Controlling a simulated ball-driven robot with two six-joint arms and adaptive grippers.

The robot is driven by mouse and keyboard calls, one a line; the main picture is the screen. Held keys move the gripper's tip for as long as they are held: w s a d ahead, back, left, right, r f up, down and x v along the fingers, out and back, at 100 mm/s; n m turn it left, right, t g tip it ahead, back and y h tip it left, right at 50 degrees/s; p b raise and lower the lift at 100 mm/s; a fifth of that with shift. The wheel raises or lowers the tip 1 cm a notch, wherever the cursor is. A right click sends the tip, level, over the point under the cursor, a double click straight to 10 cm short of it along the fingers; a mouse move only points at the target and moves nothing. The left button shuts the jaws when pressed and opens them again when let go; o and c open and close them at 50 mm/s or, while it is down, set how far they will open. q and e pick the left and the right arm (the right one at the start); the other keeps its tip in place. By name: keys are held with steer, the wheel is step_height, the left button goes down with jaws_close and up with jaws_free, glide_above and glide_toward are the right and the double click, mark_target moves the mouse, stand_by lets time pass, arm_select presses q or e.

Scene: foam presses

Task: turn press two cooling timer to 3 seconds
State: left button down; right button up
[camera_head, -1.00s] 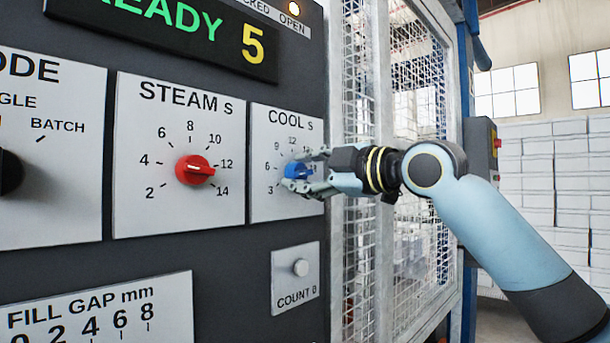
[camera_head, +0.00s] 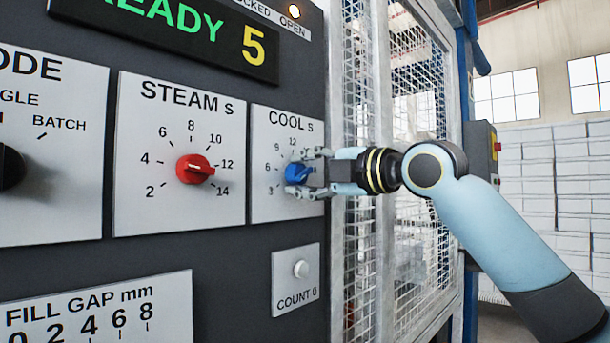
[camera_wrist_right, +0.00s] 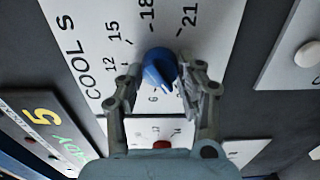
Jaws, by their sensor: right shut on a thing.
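The blue COOL s knob (camera_head: 297,172) sits on its white dial plate (camera_head: 262,208) at the right side of the panel. My right gripper (camera_head: 314,172) reaches it from the right and is shut on it, one finger above and one below. In the wrist view the blue knob (camera_wrist_right: 160,68) lies between the fingertips of my right gripper (camera_wrist_right: 160,88). Its narrow end points down and slightly right there, just right of the 6. The exact setting cannot be read, as the fingers hide part of the dial. My left gripper is not in view.
The red STEAM s knob (camera_head: 194,169) is left of the COOL dial. A COUNT 0 button (camera_head: 300,269) sits below it. A display (camera_head: 185,32) reads READY 5. A mesh guard door (camera_head: 420,110) stands right of the panel, behind my right arm.

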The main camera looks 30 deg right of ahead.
steer(key=shift+f, duration=0.1)
steer(key=o, duration=1.2)
steer(key=shift+c, duration=0.2)
steer(key=v, duration=0.7)
steer(key=shift+s, duration=0.25)
